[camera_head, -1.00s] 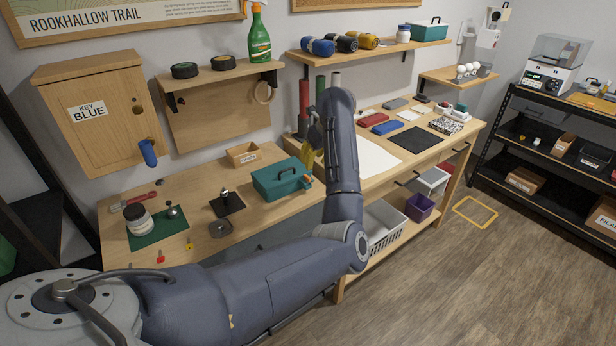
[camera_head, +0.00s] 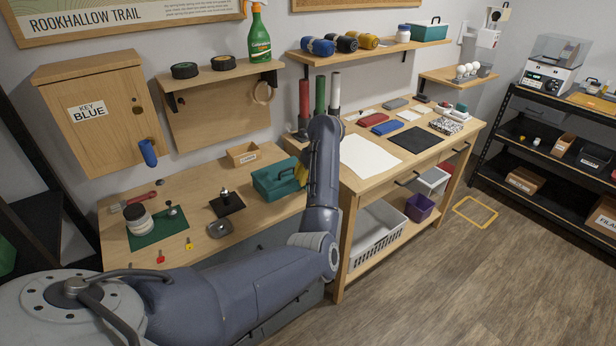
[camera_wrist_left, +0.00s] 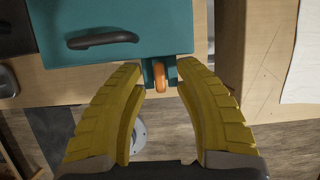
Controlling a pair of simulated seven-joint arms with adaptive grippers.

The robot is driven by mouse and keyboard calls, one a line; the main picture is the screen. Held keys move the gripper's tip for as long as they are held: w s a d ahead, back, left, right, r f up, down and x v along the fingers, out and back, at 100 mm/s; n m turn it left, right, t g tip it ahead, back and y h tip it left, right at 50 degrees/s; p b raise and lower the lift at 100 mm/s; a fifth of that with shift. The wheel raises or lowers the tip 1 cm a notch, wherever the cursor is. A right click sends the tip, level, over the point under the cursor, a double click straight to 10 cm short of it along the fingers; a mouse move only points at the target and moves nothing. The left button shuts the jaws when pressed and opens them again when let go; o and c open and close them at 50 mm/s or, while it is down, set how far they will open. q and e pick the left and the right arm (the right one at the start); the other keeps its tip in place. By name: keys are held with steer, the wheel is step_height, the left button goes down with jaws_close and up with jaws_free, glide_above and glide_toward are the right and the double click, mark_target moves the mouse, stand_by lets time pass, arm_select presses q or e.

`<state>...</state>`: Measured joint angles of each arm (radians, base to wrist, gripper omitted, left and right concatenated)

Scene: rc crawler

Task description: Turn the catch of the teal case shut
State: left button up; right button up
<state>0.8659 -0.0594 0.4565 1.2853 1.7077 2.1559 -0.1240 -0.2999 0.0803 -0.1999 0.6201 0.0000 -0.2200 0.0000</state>
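The teal case (camera_head: 275,182) stands on the workbench with its lid down; in the left wrist view its top (camera_wrist_left: 110,18) and dark handle (camera_wrist_left: 102,40) fill the upper left. Its orange catch (camera_wrist_left: 160,73) shows at the case's front edge on a small teal mount, its long side running up and down the picture. My left gripper (camera_wrist_left: 161,92) is open, its yellow fingertips one on each side of the catch with gaps visible. In the head view my forearm hides the catch and most of this gripper (camera_head: 301,173). My right gripper is not in view.
A small wooden box (camera_head: 243,154) sits behind the case, and a black plate with a metal post (camera_head: 227,202) lies to its left. White paper (camera_head: 370,157) lies on the higher bench to the right. Another teal case (camera_head: 430,32) is on the shelf.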

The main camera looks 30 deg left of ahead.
arm_select(q)
steer(key=shift+c, duration=0.2)
jaws_close()
steer(key=shift+d, duration=0.1)
steer(key=n+g, duration=0.1)
steer(key=n, duration=0.2)
steer(key=shift+w, duration=0.1)
steer(key=n+g, duration=0.2)
steer(key=n, duration=0.2)
steer(key=shift+w+n, duration=0.1)
steer(key=shift+n, duration=0.3)
steer(key=n+g, duration=0.1)
steer(key=n, duration=0.2)
steer(key=shift+h, duration=0.3)
steer(key=shift+n+g+h, duration=0.4)
steer(key=shift+n+g, duration=0.2)
steer(key=shift+n, duration=1.4)
